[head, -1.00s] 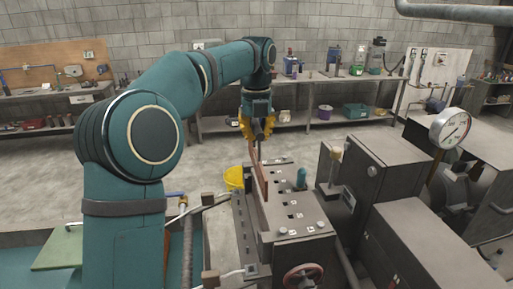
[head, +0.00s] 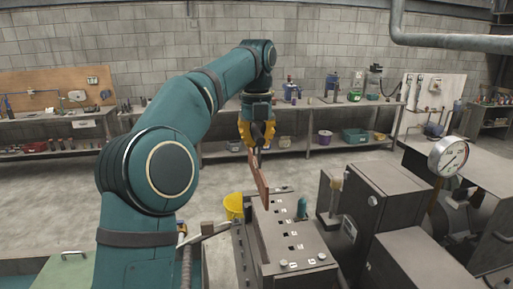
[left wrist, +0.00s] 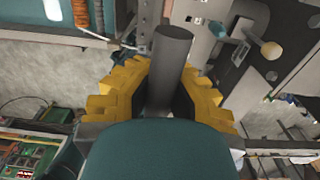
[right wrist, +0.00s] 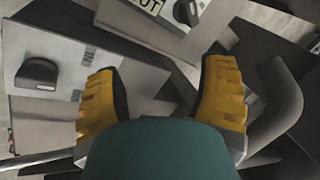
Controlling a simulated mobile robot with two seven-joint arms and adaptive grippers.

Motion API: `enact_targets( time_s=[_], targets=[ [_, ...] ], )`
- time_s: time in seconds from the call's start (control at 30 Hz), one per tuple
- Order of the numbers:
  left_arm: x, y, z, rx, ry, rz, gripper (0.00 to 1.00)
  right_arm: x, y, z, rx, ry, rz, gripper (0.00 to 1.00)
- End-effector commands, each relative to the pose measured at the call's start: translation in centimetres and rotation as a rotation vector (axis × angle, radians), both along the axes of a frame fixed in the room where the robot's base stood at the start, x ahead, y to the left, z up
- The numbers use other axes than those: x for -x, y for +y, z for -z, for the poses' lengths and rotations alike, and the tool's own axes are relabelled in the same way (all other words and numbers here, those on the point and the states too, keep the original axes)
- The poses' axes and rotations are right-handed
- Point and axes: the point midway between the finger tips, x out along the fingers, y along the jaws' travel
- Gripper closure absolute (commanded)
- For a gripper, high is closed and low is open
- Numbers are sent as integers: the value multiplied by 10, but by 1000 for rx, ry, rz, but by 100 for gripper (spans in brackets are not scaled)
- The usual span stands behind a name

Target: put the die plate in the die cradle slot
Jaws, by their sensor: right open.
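My left gripper (head: 258,138) is above the far end of a grey block (head: 283,238) with a row of dark slots and small white labels in its top. A long, thin reddish-brown piece, which I take for the die plate (head: 261,183), hangs tilted below its fingers. In the left wrist view, the fingers (left wrist: 168,85) close around a dark grey cylinder (left wrist: 172,50), apparently the grip of that piece. I cannot tell which slot is the die cradle slot. My right gripper (right wrist: 162,75) is open and empty in the right wrist view, outside the head view.
A pressure gauge (head: 448,157) and grey machine housings (head: 385,193) stand right of the block. A small teal knob (head: 302,207) sticks up from the block. In the right wrist view, a dark pipe (right wrist: 283,100) bends near the right finger.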

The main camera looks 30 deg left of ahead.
Motion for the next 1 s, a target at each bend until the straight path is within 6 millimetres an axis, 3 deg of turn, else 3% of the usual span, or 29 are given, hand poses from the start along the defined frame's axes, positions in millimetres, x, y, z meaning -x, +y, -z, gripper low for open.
enact_targets(
  time_s=[0.5,1.0],
  targets=[
    [0,0,-33,1,-5,1,100,0,0,0,0,0,0,30],
    [1,0,-38,2,-4,1,100,0,0,0,0,0,0,30]
  ],
)
